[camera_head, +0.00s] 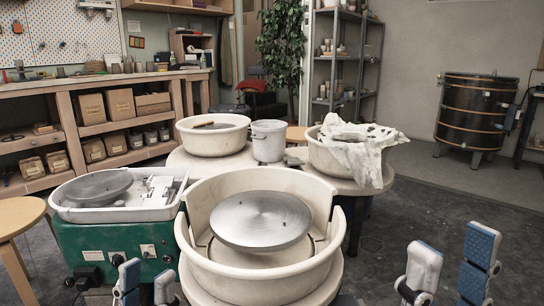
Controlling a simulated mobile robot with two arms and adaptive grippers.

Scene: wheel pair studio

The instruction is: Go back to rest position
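My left gripper (148,274) is at the bottom left, in front of the green wheel. Its two fingers stand apart with nothing between them. My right gripper (453,250) is at the bottom right, over the dark floor. Its fingers are spread wide and empty, with blue pads showing.
A pottery wheel with a cream basin (190,250) and grey disc (261,220) stands at the centre front. A green wheel (110,245) is to its left, beside a wooden stool (18,214). Basins stand behind. The floor (440,215) at right is clear.

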